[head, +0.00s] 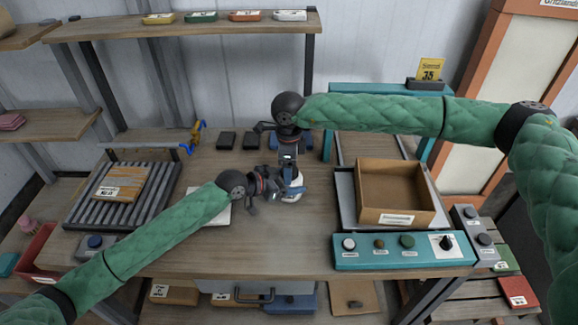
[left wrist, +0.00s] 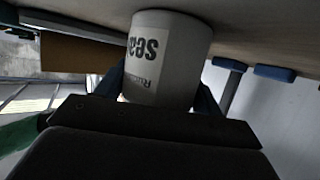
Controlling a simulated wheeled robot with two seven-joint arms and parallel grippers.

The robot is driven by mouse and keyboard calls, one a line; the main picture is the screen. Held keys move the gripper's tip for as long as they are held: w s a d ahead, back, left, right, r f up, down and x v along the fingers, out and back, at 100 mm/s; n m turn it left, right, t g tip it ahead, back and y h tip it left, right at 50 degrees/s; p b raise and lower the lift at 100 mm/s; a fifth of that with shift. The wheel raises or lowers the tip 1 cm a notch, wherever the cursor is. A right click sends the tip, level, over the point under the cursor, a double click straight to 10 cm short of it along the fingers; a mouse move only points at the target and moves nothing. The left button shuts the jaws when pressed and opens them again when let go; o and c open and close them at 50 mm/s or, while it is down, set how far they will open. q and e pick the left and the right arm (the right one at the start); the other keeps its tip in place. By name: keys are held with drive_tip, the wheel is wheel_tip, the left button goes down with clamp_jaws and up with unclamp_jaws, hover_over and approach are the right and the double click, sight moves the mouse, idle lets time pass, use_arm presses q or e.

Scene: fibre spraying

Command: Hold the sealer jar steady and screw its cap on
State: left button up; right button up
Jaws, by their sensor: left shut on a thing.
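The sealer jar (head: 292,196) is a small white cylinder on the table in the middle of the head view, mostly covered by my grippers. The left wrist view shows the jar (left wrist: 165,55) large and upside down, with a dark-lettered label. My left gripper (head: 286,192) reaches in from the left and is shut around the jar's side, its blue fingers on either side. My right gripper (head: 290,172) points down from above, directly over the jar. Its fingertips are too small and overlapped to read. The cap cannot be made out, and the jar's top is hidden.
An open cardboard box (head: 395,190) sits in a tray to the right. A teal button panel (head: 403,251) is in front of it. A roller rack (head: 120,195) stands left. Dark blocks (head: 227,140) lie behind the grippers. The front middle of the table (head: 250,245) is clear.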

drive_tip(key=shift+r, duration=2.25)
drive_tip(key=shift+c, duration=0.4)
